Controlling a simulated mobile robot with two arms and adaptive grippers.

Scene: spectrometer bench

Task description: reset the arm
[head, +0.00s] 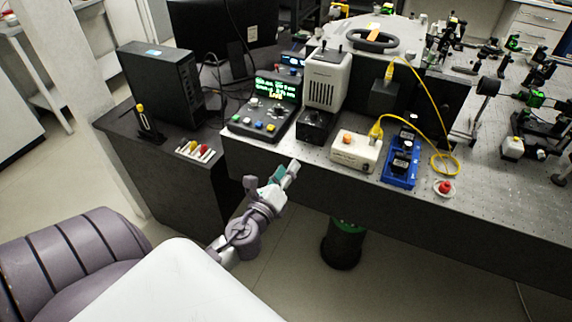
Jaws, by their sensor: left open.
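My left gripper (286,174) is in the middle of the head view, in front of the optical bench's (240,158) near edge. It is open, with teal showing on its fingers and nothing visible between them. My left arm (238,238) reaches up to it from the lower left. In the picture the gripper lies below the black control box (268,108) and to the left of the white box with an orange button (356,150). It looks apart from both. My right gripper is not in view.
A blue tray (401,178) with black parts and a small red-topped piece (445,187) sit near the bench's front edge. A yellow cable (438,130) loops behind them. A black computer tower (160,85) stands on the left desk. Open floor (290,275) lies in front of the bench.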

